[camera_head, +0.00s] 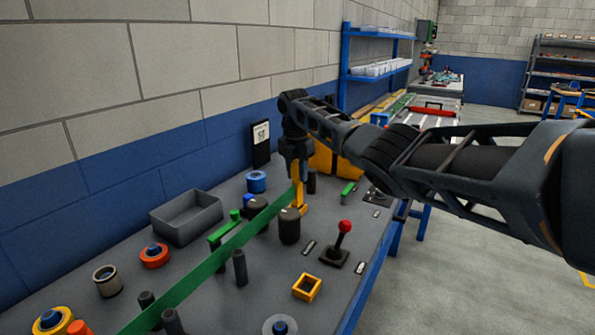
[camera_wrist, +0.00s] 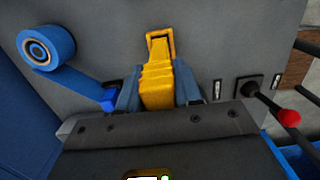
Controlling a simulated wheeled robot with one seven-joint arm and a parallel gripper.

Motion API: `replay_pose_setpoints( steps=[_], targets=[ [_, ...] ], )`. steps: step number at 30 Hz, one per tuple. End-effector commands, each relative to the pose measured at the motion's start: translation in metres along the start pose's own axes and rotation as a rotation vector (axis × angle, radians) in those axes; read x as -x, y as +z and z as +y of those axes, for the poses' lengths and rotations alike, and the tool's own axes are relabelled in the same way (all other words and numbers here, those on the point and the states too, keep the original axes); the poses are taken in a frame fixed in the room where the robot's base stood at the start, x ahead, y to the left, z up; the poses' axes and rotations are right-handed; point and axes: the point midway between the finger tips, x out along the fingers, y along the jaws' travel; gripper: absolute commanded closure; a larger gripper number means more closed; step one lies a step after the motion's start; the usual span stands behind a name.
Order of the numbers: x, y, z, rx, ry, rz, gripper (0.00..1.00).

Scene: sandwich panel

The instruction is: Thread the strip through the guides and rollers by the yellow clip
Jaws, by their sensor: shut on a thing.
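My gripper (camera_head: 297,172) points down over the far part of the grey panel, shut on the yellow clip (camera_head: 299,196). In the wrist view the clip (camera_wrist: 158,90) sits between the two blue-grey fingers, its looped end pointing away. The long green strip (camera_head: 205,268) runs taut from the lower left up to the clip. It passes between a pair of dark posts (camera_head: 172,322) near the bottom edge, then behind a dark post (camera_head: 239,268). A thick dark roller (camera_head: 289,226) stands just in front of the clip.
A grey bin (camera_head: 187,217), a blue roll (camera_head: 257,182), an orange-red roll (camera_head: 154,256) and a brown roll (camera_head: 107,281) sit behind the strip. A red-knobbed lever (camera_head: 343,228) and a yellow square frame (camera_head: 307,288) are in front.

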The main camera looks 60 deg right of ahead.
Motion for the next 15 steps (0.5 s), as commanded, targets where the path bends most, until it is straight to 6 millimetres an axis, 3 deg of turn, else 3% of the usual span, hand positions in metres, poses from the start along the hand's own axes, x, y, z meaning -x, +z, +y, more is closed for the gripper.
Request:
replay_pose_setpoints(
  steps=[15],
  targets=[
    [-0.015,-0.001,0.0,0.0,-0.001,0.0,1.0]
  ],
)
